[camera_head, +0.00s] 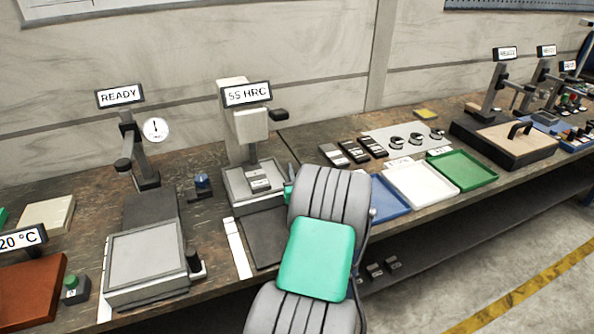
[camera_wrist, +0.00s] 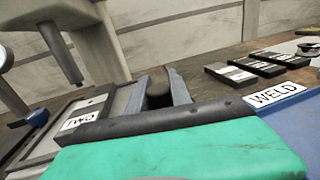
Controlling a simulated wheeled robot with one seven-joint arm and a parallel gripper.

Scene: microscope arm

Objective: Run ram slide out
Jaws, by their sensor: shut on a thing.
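The tester with the "55 HRC" display (camera_head: 246,94) stands at the middle of the bench. Its low grey slide (camera_head: 236,188) lies under the ram head and carries a small labelled block (camera_head: 259,181). The slide (camera_wrist: 36,158) and labelled block (camera_wrist: 84,118) also show at left in the wrist view. My gripper (camera_wrist: 161,88) is at the slide's right side, its grey fingers shut on a dark rounded handle (camera_wrist: 158,86). In the head view my arm hides most of the gripper and the handle. How the handle joins the slide is hidden.
A blue tray (camera_head: 388,200), white tray (camera_head: 421,190) and green tray (camera_head: 463,170) lie to the right. The blue tray bears a "WELD" label. Dark blocks (camera_head: 354,151) lie behind them. A "READY" gauge stand (camera_head: 136,145) stands left.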

